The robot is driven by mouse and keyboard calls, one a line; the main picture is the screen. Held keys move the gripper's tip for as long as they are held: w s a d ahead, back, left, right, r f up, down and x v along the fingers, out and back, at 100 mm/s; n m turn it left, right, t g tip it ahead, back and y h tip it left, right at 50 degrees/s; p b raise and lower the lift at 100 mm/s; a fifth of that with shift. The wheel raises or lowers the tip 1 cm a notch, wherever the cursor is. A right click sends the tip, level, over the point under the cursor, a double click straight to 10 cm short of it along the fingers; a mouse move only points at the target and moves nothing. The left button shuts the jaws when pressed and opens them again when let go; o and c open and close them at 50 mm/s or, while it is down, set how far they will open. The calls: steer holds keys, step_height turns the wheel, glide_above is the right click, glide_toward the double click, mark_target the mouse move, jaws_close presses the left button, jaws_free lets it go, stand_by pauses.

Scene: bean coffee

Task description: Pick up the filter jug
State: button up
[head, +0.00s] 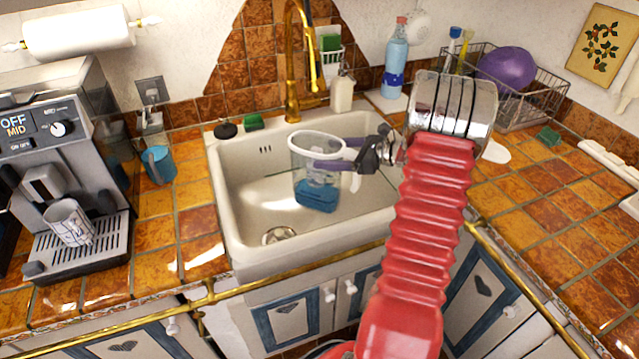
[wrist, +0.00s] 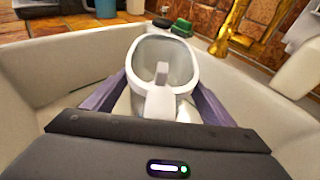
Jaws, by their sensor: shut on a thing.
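The filter jug (head: 305,163) is clear with a white rim and is over the sink basin in the head view. In the wrist view, the jug (wrist: 150,47) shows its white rim and white handle, with the handle toward me. My gripper (head: 330,156) reaches in from the right with its purple fingers at the jug. In the wrist view, the gripper's fingers (wrist: 160,88) lie on both sides of the handle, shut on the jug. A blue block (head: 316,196) shows at the jug's lower end; I cannot tell whether it is inside or behind. The jug's base is unclear.
The white sink (head: 235,215) surrounds the jug, with a gold faucet (head: 291,75) behind it. A soap bottle (head: 342,92) and a blue bottle (head: 394,65) stand at the back. A coffee machine (head: 70,150) and a blue cup (head: 159,165) stand left. A dish rack (head: 530,100) stands right.

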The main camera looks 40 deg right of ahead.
steer(key=shift+r, duration=0.1)
steer(key=c, duration=1)
steer(key=shift+r, duration=6.05)
steer(key=shift+s+d, duration=1.45)
steer(key=shift+s, duration=1.15)
steer(key=shift+s+d, duration=1.4)
steer(key=shift+s, duration=1.25)
steer(key=shift+s+d, duration=1.45)
steer(key=shift+s, duration=1.15)
